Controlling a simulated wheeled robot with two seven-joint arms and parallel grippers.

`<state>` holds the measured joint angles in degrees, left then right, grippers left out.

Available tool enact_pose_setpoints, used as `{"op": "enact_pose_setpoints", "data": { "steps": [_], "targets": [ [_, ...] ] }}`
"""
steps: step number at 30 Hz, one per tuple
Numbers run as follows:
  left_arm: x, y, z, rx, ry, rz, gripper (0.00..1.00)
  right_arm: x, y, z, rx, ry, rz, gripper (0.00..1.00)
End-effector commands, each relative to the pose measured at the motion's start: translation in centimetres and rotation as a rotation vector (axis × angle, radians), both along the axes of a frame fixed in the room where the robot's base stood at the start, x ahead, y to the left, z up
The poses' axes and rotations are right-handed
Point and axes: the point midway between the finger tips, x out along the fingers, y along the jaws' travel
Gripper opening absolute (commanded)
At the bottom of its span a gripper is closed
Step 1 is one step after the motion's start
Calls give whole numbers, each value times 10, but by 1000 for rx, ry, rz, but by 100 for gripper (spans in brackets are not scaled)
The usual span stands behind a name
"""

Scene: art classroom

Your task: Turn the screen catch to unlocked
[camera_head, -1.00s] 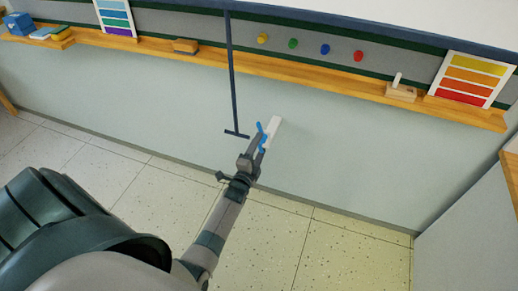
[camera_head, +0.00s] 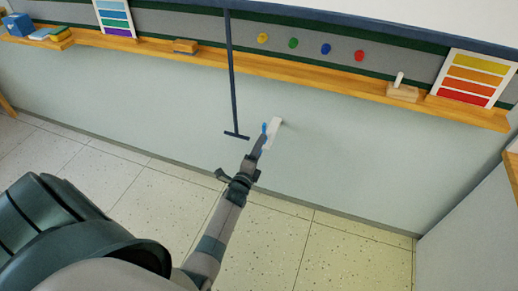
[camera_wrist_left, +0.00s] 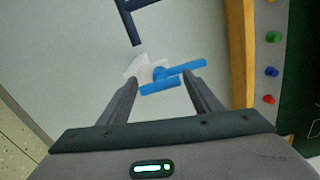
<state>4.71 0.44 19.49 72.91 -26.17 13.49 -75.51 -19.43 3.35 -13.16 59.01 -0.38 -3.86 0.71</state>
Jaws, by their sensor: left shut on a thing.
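The screen catch has a white base (camera_head: 275,132) on the pale wall panel, just right of the foot of a dark blue post. Its blue turning part (camera_head: 264,128) is mostly hidden behind my fingers in the head view. In the left wrist view the blue part (camera_wrist_left: 186,69) lies between the two fingers, with the white base (camera_wrist_left: 134,67) behind it. My left gripper (camera_head: 260,146) is at the catch, shut on the blue part, and it also shows in the left wrist view (camera_wrist_left: 159,80). My right gripper is not in view.
A dark blue post (camera_head: 231,75) with a short foot runs down the panel. Above is a wooden ledge (camera_head: 290,72) with a wooden block (camera_head: 186,46), a chalk holder (camera_head: 402,91) and colour charts. Coloured knobs sit above it. A grey panel (camera_head: 470,235) stands at right.

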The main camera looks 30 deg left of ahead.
Motion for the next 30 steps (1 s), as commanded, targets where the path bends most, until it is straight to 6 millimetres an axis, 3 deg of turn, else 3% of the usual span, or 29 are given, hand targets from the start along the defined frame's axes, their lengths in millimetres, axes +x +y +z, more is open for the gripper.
{"op": "enact_pose_setpoints", "data": {
  "steps": [1,3,17,23,30],
  "targets": [
    [-1,0,-1,3,3,-1,63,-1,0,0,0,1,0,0],
    [-1,0,-1,2,3,-1,73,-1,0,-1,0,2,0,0],
    [-6,-2,-1,1,1,-1,73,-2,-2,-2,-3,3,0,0],
    [-26,-7,-2,1,3,-1,73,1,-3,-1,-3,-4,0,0],
    [-68,-17,-3,0,3,0,73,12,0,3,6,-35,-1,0]
  ]
}}
